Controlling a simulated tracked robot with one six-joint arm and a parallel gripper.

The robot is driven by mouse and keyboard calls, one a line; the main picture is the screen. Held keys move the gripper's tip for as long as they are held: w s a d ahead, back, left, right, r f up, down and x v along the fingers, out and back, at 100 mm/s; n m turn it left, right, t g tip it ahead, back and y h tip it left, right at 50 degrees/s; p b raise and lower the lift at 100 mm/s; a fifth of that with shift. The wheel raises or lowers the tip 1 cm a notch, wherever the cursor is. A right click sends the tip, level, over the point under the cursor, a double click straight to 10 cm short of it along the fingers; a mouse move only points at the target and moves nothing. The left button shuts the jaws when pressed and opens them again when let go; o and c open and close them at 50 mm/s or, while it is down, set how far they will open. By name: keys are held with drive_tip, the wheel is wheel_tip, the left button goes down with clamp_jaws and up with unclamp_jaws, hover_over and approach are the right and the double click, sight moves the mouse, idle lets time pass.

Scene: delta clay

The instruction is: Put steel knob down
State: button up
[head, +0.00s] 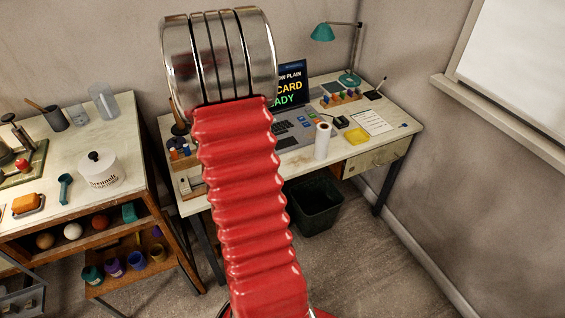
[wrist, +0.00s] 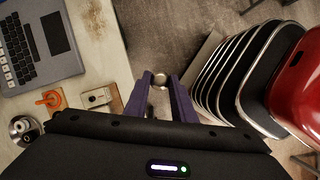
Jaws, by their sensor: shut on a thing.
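The steel knob (wrist: 159,79) is a small, shiny round piece between the tips of my purple gripper fingers (wrist: 159,82) in the wrist view. My gripper is shut on it. The knob hangs over the grey floor, just past the edge of the desk (wrist: 110,60). My gripper and the knob do not show in the head view, where my own arm covers the middle.
The desk (head: 390,145) carries a laptop (head: 290,95), a white roll (head: 322,142), a yellow pad (head: 357,136) and a teal lamp (head: 322,32). An orange item (wrist: 50,101) and a small pale plate (wrist: 97,97) lie near its edge. A dark bin (head: 315,203) stands below.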

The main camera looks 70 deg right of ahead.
drive_tip(key=w+a+r+m, duration=0.1)
drive_tip(key=w+a, duration=0.9)
drive_tip(key=a, duration=0.3)
drive_tip(key=w+a+m+y, duration=0.1)
drive_tip(key=w+a+m, duration=0.1)
drive_tip(key=w+a, duration=0.7)
drive_tip(key=w+a+r+m+y, duration=0.1)
drive_tip(key=w+a+m, duration=0.1)
drive_tip(key=w+a, duration=0.8)
drive_tip(key=a, duration=0.9)
drive_tip(key=shift+w+a+r+g, duration=0.15)
drive_tip(key=shift+w+r+g, duration=0.15)
drive_tip(key=shift+w, duration=0.05)
